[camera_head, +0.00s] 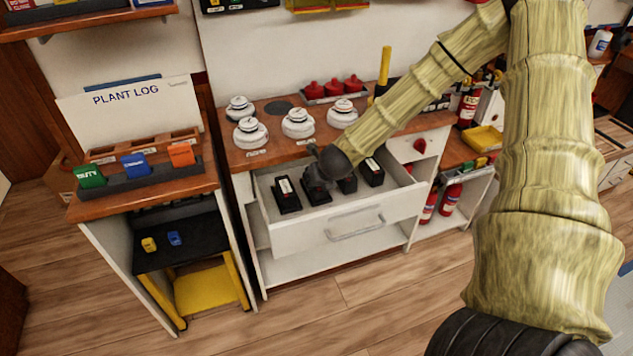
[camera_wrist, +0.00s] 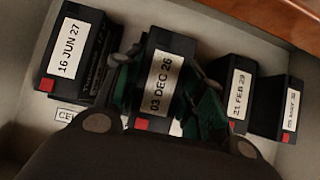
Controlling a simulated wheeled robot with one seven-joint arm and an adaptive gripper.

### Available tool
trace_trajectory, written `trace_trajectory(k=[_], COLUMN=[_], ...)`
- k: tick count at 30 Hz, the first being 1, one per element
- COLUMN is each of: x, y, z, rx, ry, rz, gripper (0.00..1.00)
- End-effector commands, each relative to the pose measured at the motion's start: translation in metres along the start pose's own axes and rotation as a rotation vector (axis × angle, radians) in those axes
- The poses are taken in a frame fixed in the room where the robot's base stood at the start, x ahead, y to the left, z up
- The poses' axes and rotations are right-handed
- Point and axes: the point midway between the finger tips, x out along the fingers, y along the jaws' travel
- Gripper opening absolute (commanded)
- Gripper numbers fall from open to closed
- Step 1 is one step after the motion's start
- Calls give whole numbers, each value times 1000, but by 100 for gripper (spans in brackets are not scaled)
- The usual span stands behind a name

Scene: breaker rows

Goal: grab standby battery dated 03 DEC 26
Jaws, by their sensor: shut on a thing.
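The standby battery labelled 03 DEC 26 (camera_wrist: 161,80) is a black block with a white label and a red corner, in the middle of the wrist view. My gripper (camera_wrist: 165,95) is shut on it, with a green-padded finger on each side. In the head view my gripper (camera_head: 318,175) is down in the open drawer (camera_head: 345,228) and partly covers this battery. The battery labelled 16 JUN 27 (camera_wrist: 72,55) stands to its left. The battery labelled 21 FEB 29 (camera_wrist: 238,92) stands to its right, with a further battery (camera_wrist: 289,108) beyond, its date hard to read.
White domed detectors (camera_head: 298,123) stand on the counter above the drawer. Red pieces (camera_head: 333,87) sit in a tray behind them. A side unit with a PLANT LOG board (camera_head: 126,98) is at left. Fire extinguishers (camera_head: 450,198) stand at right. The floor in front is clear.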

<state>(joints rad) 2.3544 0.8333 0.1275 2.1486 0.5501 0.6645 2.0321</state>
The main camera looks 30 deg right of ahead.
Motion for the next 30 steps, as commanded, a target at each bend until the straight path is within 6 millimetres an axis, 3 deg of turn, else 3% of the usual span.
trace_trajectory(k=[4,28,30], x=[-3,-108,-114], y=[1,0,1], z=[0,40,23], rx=[4,1,4], ry=[-46,-43,-39], rz=[2,0,4], gripper=[0,0,0])
